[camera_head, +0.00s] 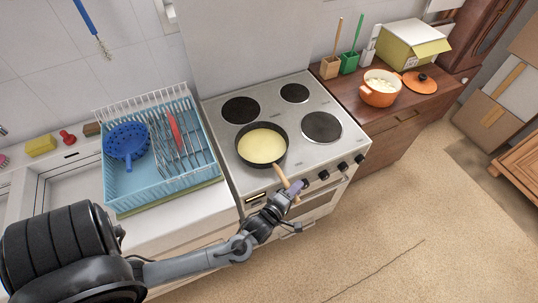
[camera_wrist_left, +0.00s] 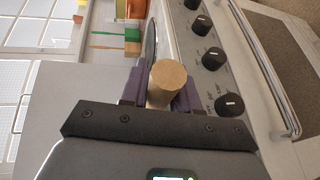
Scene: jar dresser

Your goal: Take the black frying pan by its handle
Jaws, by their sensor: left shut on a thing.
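The black frying pan (camera_head: 262,146) sits on the front left burner of the stove, with a pale yellow layer in it. Its wooden handle (camera_head: 281,177) points toward the stove's front edge. My left gripper (camera_head: 291,190) is at the end of the handle. In the left wrist view the handle's round end (camera_wrist_left: 168,75) sits between the two purple finger pads, and my left gripper (camera_wrist_left: 160,88) is shut on it. The pan's body is mostly hidden in that view. My right gripper is not in view.
The white stove (camera_head: 310,155) has a row of black knobs (camera_head: 323,175) just beside my gripper. A blue dish rack (camera_head: 150,185) stands to the left. An orange pot (camera_head: 380,92) stands on the wooden counter at right. The other burners are bare.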

